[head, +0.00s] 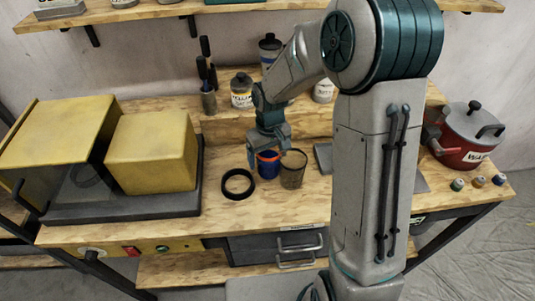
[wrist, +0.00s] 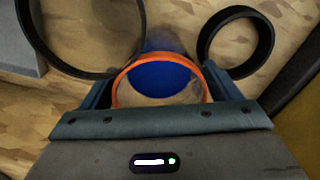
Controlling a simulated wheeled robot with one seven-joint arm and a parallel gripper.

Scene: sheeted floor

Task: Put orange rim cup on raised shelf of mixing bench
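The orange rim cup (head: 268,168) is blue and stands upright on the bench top. In the wrist view its orange rim (wrist: 160,60) lies between the two fingers of my gripper (wrist: 160,90). My gripper (head: 268,141) is down over the cup in the head view. A finger is close against each side of the rim, but whether they press on it cannot be told. The raised shelf (head: 215,126) is the wooden step along the back of the mixing bench (head: 215,215). My arm hides part of the shelf and bench.
A dark see-through cup (head: 292,170) stands close on the right of the orange rim cup, and a black ring (head: 238,185) on its left. Jars (head: 242,92) and a tool holder (head: 208,100) occupy the raised shelf. A yellow box (head: 152,150) is left; a red pot (head: 465,135) is right.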

